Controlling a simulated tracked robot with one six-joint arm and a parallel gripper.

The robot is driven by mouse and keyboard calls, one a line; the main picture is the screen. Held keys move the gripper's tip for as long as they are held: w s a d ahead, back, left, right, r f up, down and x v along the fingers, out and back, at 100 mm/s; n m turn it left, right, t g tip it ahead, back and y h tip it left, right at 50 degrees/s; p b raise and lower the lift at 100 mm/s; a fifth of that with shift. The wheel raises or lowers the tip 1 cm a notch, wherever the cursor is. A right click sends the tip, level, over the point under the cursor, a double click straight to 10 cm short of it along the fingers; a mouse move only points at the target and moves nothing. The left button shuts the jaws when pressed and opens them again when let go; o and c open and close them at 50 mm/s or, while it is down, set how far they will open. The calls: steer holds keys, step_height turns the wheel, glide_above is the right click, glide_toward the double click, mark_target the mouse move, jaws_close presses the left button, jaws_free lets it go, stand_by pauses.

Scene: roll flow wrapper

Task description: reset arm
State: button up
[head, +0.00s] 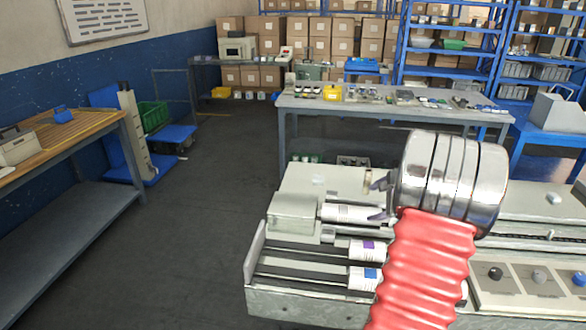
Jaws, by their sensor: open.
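My gripper (377,201) is at the right of the middle in the head view, at the end of my red bellows-covered arm with its shiny metal wrist. Its dark fingers point left and stand apart, with nothing seen between them. It appears over the pale flow wrapper (300,216); its height above the machine is hard to tell. White rolls lie on the machine: one plain roll (343,213) near the fingers, one with a purple label (367,250) and one with a blue label (363,278) below. My arm and wrist hide part of the machine.
A control panel with knobs (538,277) is at the lower right. A grey worktable (300,101) with small items stands behind the machine. A wooden-topped bench (75,128) is at the left. Blue shelves (450,50) and stacked boxes are at the back. The floor (190,240) left of the machine is clear.

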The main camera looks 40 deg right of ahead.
steer(key=w+a+r+n+g+y, duration=0.15)
steer(key=a+r+n, duration=0.25)
steer(key=a, duration=0.7)
steer(key=w+a+r+n+y, duration=0.1)
steer(key=w+a+r+n, duration=0.25)
steer(key=a, duration=0.75)
steer(key=w+a+r+n+y, duration=0.1)
steer(key=a+r+n, duration=0.3)
steer(key=a, duration=0.7)
steer(key=s+a+n, duration=0.7)
steer(key=s+a, duration=0.1)
steer(key=a, duration=0.3)
steer(key=s+a+n+g+h, duration=0.1)
steer(key=s+a+n, duration=0.6)
steer(key=a, duration=0.5)
steer(key=shift+s+a+f+n, duration=0.15)
steer(key=shift+s+f+n, duration=0.25)
steer(key=shift+s, duration=0.75)
